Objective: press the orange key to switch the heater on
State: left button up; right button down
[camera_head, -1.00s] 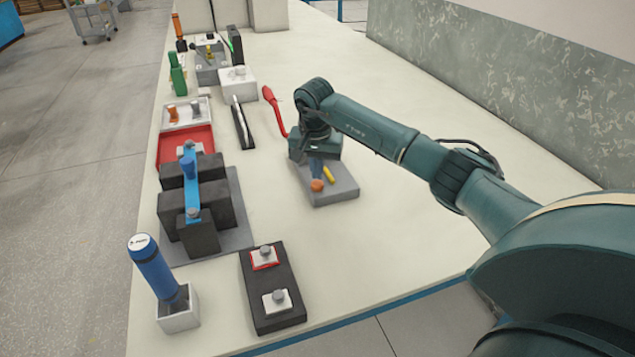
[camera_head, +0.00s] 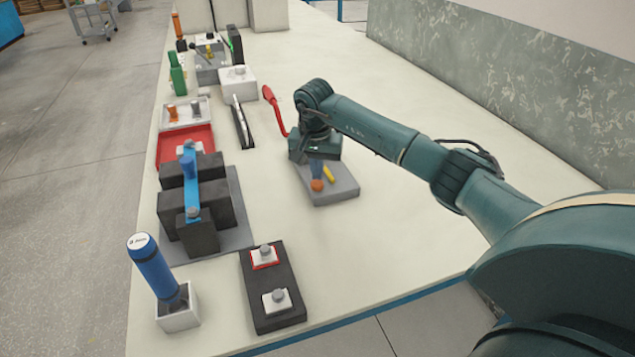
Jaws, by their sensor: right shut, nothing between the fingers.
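The orange key (camera_head: 317,185) is a small round knob on a flat grey box (camera_head: 335,196) near the middle of the bench. A yellow piece (camera_head: 329,174) sits on the same box, just right of the key. My right gripper (camera_head: 317,176) points down over the box. Its fingers are shut and empty, with their tips right at the orange key, at or just above its top. I cannot tell whether they touch it. The gripper body hides the back part of the box. My left gripper is not in view.
A red-handled lever (camera_head: 272,102) stands just behind left of my gripper. A black block with two terminals (camera_head: 273,291), a dark blue-strapped block (camera_head: 219,206), a blue torch-like cylinder (camera_head: 152,266) and a red tray (camera_head: 168,151) line the left side. The bench's right side is clear.

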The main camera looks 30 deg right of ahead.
aim_at(317, 184)
jog(key=shift+f+b, duration=0.45)
jog(key=shift+f, duration=0.25)
jog(key=shift+r+p, duration=2.2)
jog(key=shift+r, duration=0.85)
jog(key=w+a, duration=0.2)
jog(key=a, duration=0.7)
jog(key=shift+w+a, duration=0.15)
jog(key=shift+a, duration=0.2)
